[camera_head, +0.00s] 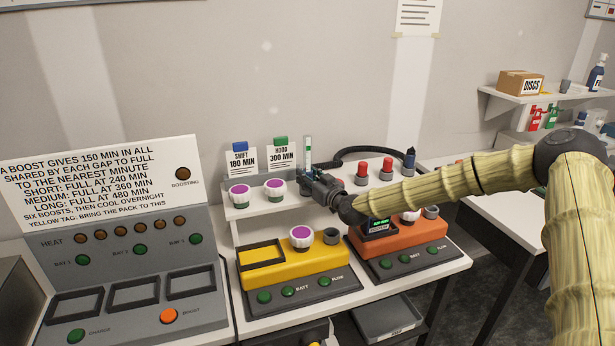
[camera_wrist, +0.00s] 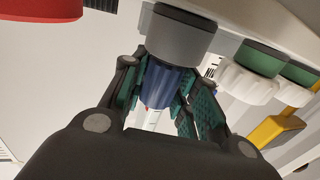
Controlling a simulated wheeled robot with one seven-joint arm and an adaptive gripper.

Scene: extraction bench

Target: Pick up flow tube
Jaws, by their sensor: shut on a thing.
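The flow tube (camera_head: 308,149) is a slim, clear upright tube with a greenish top, standing above the raised shelf in the head view. My gripper (camera_head: 308,181) is at its lower end. In the wrist view, my gripper (camera_wrist: 165,95) has its green-padded fingers shut around the blue lower part of the tube (camera_wrist: 163,84). A grey round socket or collar (camera_wrist: 180,32) adjoins this blue part. The clear part (camera_wrist: 150,117) shows between the fingers. Whether the tube is still seated in the socket cannot be told.
White knobs with purple tops (camera_head: 275,187) stand left of my gripper. Yellow (camera_head: 295,268) and orange (camera_head: 405,238) units sit in front. A black hose (camera_head: 365,151) runs behind.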

